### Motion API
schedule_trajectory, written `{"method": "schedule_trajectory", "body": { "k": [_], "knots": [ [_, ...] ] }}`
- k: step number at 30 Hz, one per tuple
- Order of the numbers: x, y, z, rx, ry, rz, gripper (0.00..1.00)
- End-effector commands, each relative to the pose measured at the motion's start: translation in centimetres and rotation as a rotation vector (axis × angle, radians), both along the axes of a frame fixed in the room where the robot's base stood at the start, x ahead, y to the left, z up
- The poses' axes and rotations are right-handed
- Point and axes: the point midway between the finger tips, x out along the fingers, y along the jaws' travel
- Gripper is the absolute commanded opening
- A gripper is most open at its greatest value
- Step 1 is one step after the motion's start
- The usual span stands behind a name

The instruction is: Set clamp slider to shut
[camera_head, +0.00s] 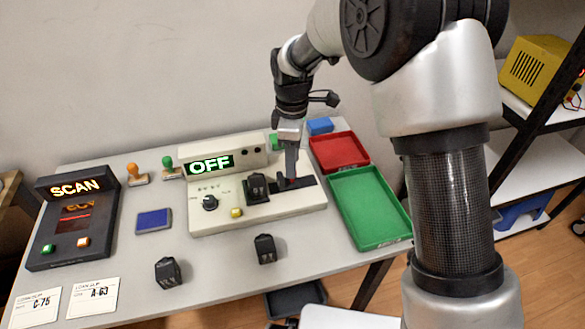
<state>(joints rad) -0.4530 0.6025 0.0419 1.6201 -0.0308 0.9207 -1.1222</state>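A cream test device (310,203) stands on the grey table with a green "OFF" display (210,165). A dark slider track (308,181) lies on its top at the right, and I take this to be the clamp slider. My gripper (291,178) points down over the track, its fingertips at or just above it. The fingers overlap in this view, so their opening does not show. They hide part of the track, and I cannot tell the slider's position or whether I touch it. A black module (257,187) sits on the device just left of my gripper.
A red tray (340,150) and a green tray (370,208) lie right of the device. Two loose black modules (265,249) (168,271) stand in front. A scanner (72,220), stamps (137,175) and a blue pad (154,221) are at left.

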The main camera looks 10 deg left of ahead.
Motion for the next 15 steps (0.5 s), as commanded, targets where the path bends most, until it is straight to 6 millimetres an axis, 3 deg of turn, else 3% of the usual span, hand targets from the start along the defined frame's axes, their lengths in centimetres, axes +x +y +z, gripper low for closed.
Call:
{"method": "schedule_trajectory", "body": {
  "k": [6,15],
  "knots": [
    [0.0,0.0,-2.2,0.001,0.000,0.000,0.37],
    [0.0,0.0,-2.4,0.001,-0.001,0.000,0.37]
  ]
}}
